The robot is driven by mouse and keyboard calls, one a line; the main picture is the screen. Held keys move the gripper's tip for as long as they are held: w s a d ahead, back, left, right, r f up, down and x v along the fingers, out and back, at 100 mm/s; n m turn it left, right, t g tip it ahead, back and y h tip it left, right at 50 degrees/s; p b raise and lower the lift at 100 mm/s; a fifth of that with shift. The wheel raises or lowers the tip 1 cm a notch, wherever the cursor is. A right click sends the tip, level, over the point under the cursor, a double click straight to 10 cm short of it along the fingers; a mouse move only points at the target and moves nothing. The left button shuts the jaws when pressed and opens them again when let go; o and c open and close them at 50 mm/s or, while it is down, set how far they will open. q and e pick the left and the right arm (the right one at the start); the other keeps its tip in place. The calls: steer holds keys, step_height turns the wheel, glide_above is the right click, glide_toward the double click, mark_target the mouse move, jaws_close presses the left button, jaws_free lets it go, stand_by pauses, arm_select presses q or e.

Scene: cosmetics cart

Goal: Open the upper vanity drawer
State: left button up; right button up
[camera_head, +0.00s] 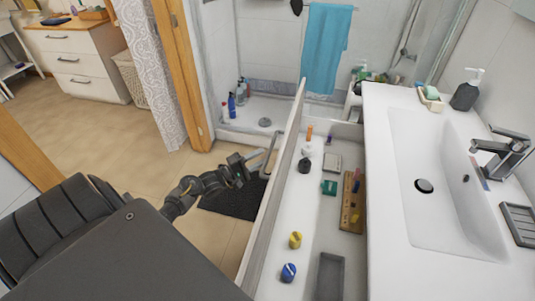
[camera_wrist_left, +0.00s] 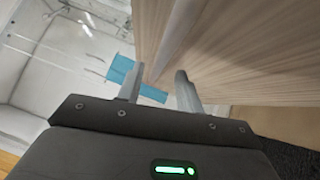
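The upper vanity drawer (camera_head: 270,206) is pulled well out from under the white sink top, and its inside shows in the head view. My left gripper (camera_head: 262,158) is at the outer side of the drawer front, beside a thin pale bar that looks like its handle. In the left wrist view the two fingers (camera_wrist_left: 160,88) stand apart, close to the wood-grain fronts (camera_wrist_left: 240,50); I see nothing clearly held between them. A grey strip runs between the two fronts. Whether the fingers touch the handle cannot be told. My right gripper is out of view.
The drawer holds a yellow jar (camera_head: 295,240), a blue jar (camera_head: 288,272), a wooden tray (camera_head: 352,204) and several small items. The sink (camera_head: 440,180) is at right. A dark mat (camera_head: 235,201) lies on the floor; open floor extends left toward a white dresser (camera_head: 80,62).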

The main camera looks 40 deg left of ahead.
arm_select(q)
steer(key=v, duration=0.6)
stand_by(0.5)
